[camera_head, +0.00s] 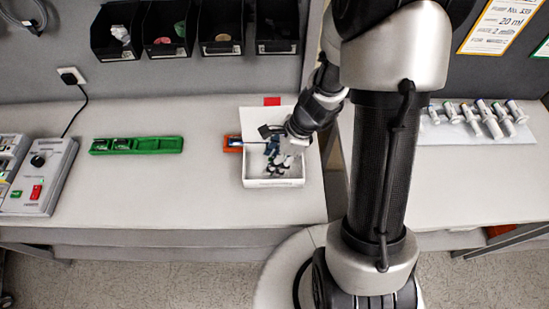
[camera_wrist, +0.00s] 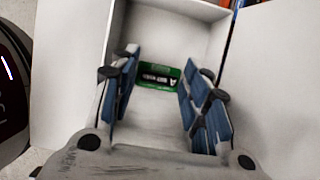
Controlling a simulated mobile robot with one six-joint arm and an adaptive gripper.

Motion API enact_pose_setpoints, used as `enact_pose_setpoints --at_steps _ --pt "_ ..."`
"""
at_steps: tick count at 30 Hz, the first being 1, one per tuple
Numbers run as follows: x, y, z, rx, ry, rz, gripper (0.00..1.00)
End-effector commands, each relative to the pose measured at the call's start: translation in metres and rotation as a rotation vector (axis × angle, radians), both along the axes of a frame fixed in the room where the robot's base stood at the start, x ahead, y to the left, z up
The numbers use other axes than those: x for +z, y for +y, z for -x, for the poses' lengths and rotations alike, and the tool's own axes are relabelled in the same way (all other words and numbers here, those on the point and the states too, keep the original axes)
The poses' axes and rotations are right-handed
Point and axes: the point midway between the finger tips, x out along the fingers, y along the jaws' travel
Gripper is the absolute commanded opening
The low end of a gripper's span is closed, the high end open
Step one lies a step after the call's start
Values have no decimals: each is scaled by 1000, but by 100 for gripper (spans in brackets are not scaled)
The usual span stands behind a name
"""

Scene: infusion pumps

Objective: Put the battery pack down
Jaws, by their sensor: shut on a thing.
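My gripper (camera_head: 275,152) is inside the open white box (camera_head: 272,183) on the bench. In the wrist view my gripper (camera_wrist: 162,92) has its blue-padded fingers on either side of the battery pack (camera_wrist: 156,76), which is green and black with white lettering, and is shut on it. The pack is at the fingertips, within the white walls of the box. I cannot tell whether it touches the floor of the box. In the head view the gripper hides the pack.
A green tray (camera_head: 137,145) lies to the left on the bench. A grey device with a red switch (camera_head: 38,180) stands at the far left. An orange item (camera_head: 232,143) lies beside the box. Black bins (camera_head: 170,28) hang behind.

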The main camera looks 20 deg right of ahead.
Motion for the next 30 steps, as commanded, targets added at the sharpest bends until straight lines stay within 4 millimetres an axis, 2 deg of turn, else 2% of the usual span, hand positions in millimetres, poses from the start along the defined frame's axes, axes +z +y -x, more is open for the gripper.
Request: enact_pose_setpoints --at_steps 2,3,12,23,26,30 --pt "-4 0 0 0 0 0 12" --pt "-4 0 0 0 0 0 43" --pt "-3 0 0 0 0 0 63" --pt "0 0 0 0 0 0 63" --pt "10 -3 0 -2 -2 -1 63" --pt "37 -13 3 -2 -3 1 63"
